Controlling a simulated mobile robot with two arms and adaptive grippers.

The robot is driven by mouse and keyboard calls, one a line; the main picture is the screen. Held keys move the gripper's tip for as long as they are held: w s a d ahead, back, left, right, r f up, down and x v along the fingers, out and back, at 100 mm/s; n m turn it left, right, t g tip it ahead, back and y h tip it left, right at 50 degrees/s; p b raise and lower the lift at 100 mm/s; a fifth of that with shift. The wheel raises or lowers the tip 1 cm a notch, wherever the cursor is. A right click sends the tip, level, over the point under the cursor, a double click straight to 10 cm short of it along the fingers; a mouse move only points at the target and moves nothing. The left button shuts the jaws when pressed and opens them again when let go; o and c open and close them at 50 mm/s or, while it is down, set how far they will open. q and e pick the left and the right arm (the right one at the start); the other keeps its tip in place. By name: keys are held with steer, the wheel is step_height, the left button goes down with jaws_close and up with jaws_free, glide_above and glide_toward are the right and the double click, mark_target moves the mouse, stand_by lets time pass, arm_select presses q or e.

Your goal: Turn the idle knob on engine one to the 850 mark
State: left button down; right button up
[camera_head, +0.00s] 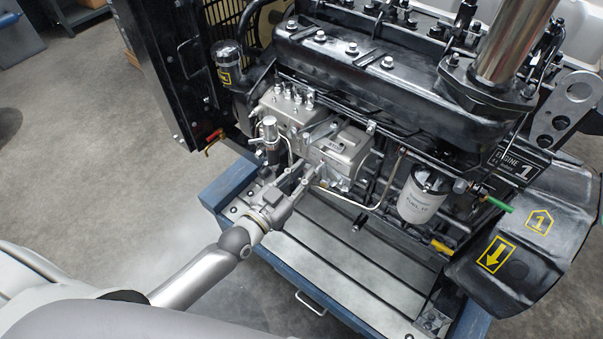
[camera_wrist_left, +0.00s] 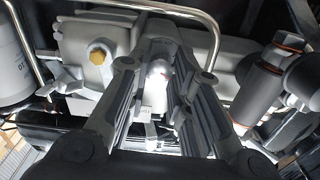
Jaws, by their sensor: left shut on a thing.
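Engine one (camera_head: 370,85) is a large black diesel engine, with an "ENGINE 1" plate (camera_head: 516,165) at its right. My left gripper (camera_head: 309,176) reaches the grey fuel pump housing (camera_head: 341,150) low on the engine's near side. The fingers hide the knob's sides, and I cannot read any scale or the 850 mark. In the head view the knob is hidden by the gripper. My right gripper is not in view.
A white fuel filter (camera_head: 422,194) hangs right of the pump. A thin metal pipe (camera_head: 389,182) runs between them. A yellow-handled dipstick (camera_head: 441,246) and a green handle (camera_head: 497,204) stick out farther right. The blue stand (camera_head: 228,186) bears the engine; the floor at left is clear.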

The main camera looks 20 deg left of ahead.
arm_select(q)
steer(key=c, duration=1.5)
jaws_free()
steer(key=shift+c, duration=0.2)
steer(key=v, duration=1.2)
steer(key=s+a+f+g+y, duration=0.2)
steer(key=s+f+g, duration=0.1)
steer(key=f, duration=0.7)
steer(key=s+a+f+n+g+y, duration=0.1)
steer(key=s+a+f+g, duration=0.1)
steer(key=f, duration=0.8)
steer(key=s+a+f+g+y, duration=0.2)
steer(key=s+f+g, duration=0.1)
steer(key=f, duration=0.7)
steer(key=s+f+g, duration=0.4)
steer(key=s+f, duration=0.4)
steer(key=s, duration=0.4)
steer(key=s+d+f+n+g+y, duration=0.1)
steer(key=s+f+g, duration=0.3)
steer(key=s+f, duration=0.5)
steer(key=s, duration=0.2)
steer(key=shift+s+d, duration=0.25)
steer(key=shift+s, duration=0.15)
